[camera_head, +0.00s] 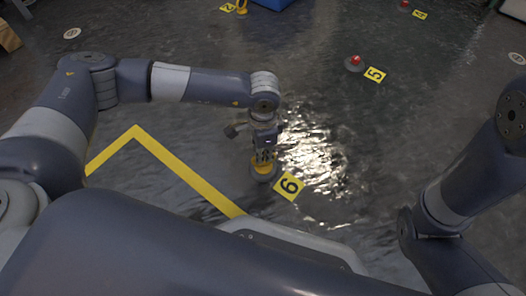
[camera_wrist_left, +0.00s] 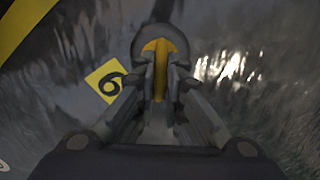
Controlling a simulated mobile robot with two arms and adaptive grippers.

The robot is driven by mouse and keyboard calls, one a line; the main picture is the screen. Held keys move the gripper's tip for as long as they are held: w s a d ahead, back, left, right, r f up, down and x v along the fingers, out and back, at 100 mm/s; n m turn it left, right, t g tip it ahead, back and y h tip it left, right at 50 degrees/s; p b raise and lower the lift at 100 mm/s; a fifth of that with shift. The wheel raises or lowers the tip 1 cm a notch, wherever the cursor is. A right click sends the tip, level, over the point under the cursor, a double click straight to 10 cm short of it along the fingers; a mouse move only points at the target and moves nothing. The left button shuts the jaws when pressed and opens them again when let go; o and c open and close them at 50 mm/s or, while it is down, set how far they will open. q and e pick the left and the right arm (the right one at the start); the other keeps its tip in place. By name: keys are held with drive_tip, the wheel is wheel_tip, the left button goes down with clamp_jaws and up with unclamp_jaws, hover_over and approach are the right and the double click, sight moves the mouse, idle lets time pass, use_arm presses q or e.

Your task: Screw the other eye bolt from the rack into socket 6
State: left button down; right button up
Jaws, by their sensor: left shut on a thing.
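My left gripper (camera_head: 264,156) points down and is shut on a yellow eye bolt (camera_head: 262,167). The eye bolt stands over a round grey socket (camera_head: 261,176) beside the yellow label 6 (camera_head: 289,186). The left wrist view shows the gripper (camera_wrist_left: 160,92) closed around the yellow eye bolt (camera_wrist_left: 160,62), with the round socket (camera_wrist_left: 190,38) behind it and the label 6 (camera_wrist_left: 105,81) to the left. The bolt's lower end is hidden, so I cannot tell how deep it sits. My right gripper is out of view; only part of the right arm shows.
Another socket with a red top (camera_head: 355,62) stands beside label 5 (camera_head: 375,75). A red item (camera_head: 405,4) is near label 4 (camera_head: 420,15). A yellow item (camera_head: 241,6) and a blue container (camera_head: 272,3) are at the top. A yellow floor line (camera_head: 185,170) runs left of the socket. The wet-looking floor is mostly clear.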

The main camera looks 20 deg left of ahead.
use_arm(q)
drive_tip(key=c, duration=1.6)
unclamp_jaws()
drive_tip(key=shift+r, duration=0.1)
drive_tip(key=shift+r+p, duration=1.5)
drive_tip(key=shift+r, duration=0.45)
